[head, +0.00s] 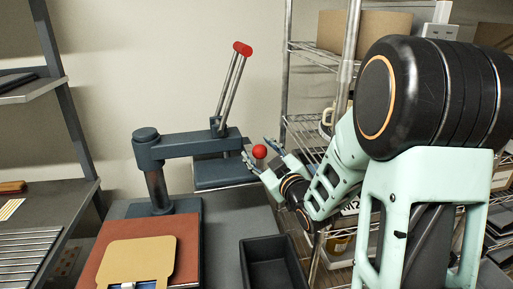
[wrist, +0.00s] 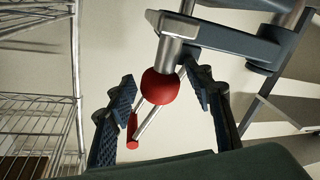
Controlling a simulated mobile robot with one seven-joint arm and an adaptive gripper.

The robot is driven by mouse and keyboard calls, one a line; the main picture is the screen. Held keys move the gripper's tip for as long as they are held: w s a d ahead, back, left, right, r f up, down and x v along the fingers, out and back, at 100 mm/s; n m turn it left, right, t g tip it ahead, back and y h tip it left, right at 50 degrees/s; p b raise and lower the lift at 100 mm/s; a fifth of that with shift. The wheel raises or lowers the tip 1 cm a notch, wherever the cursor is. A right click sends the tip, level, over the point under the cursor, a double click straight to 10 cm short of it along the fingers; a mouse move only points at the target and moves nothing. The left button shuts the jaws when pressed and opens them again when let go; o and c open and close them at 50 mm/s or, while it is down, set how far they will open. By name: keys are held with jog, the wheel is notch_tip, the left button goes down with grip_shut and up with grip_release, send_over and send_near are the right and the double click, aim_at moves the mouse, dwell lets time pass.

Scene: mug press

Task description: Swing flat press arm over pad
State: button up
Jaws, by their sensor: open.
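The dark blue press arm (head: 190,146) reaches right from its post (head: 157,188) in the head view. Its flat plate (head: 222,173) hangs off to the right of the reddish-brown pad (head: 188,238). A red ball knob (head: 260,152) is at the arm's right end. My gripper (head: 257,149) is open, with one finger on each side of the knob. In the wrist view the knob (wrist: 160,88) sits between the two spread fingers, with a gap visible on both sides. It is on a metal stem.
A lever with a red grip (head: 243,48) rises from the press arm. A tan board (head: 138,262) lies on the pad. A black open bin (head: 272,262) is right of the pad. A wire shelf (head: 300,80) stands behind my arm, and a grey rack (head: 60,100) at left.

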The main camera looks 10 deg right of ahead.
grip_shut()
dwell(0.4)
jog(key=shift+s+a, duration=0.1)
jog(key=shift+s, duration=0.05)
